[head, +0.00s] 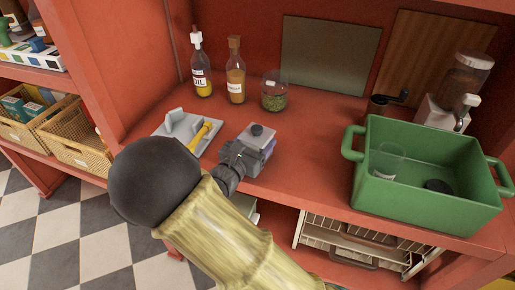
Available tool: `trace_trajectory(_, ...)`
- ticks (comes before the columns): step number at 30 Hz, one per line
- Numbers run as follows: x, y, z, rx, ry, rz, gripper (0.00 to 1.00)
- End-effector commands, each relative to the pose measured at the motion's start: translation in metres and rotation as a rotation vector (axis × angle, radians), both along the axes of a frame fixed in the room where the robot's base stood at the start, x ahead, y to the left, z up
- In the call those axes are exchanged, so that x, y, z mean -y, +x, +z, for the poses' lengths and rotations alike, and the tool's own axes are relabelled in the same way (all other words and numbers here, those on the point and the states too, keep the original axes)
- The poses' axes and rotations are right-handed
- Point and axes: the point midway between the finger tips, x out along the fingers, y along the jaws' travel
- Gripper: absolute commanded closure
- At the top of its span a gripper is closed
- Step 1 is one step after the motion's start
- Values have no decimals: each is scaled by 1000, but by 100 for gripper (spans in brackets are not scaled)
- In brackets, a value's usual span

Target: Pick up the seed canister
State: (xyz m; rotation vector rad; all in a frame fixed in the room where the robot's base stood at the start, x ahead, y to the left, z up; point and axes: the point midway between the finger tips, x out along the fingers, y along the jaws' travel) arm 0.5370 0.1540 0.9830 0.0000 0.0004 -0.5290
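A small clear glass jar with green contents and a pale lid (274,92) stands upright at the back of the red counter, right of two bottles. It looks like the seed canister, but I cannot read its label. My gripper (256,148) is over the counter, in front of the jar and apart from it. The grey hand body hides its fingers, so I cannot see whether they are open or what is between them. Another clear container (386,162) sits inside a green crate (425,205); it looks mostly empty.
An oil bottle (201,70) and an amber bottle (236,75) stand left of the jar. A grey tray (178,140) with a yellow-handled tool lies left of my gripper. A grinder (377,105) stands behind the crate. Counter between gripper and crate is clear.

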Motion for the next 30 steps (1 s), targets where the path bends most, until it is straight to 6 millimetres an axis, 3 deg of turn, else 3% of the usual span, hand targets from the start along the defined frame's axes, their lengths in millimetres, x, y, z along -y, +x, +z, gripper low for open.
trace_trajectory(11,1,1,8,3,2,-2,61)
trace_trajectory(24,1,0,84,5,4,-1,61)
trace_trajectory(30,1,0,101,2,0,-2,61)
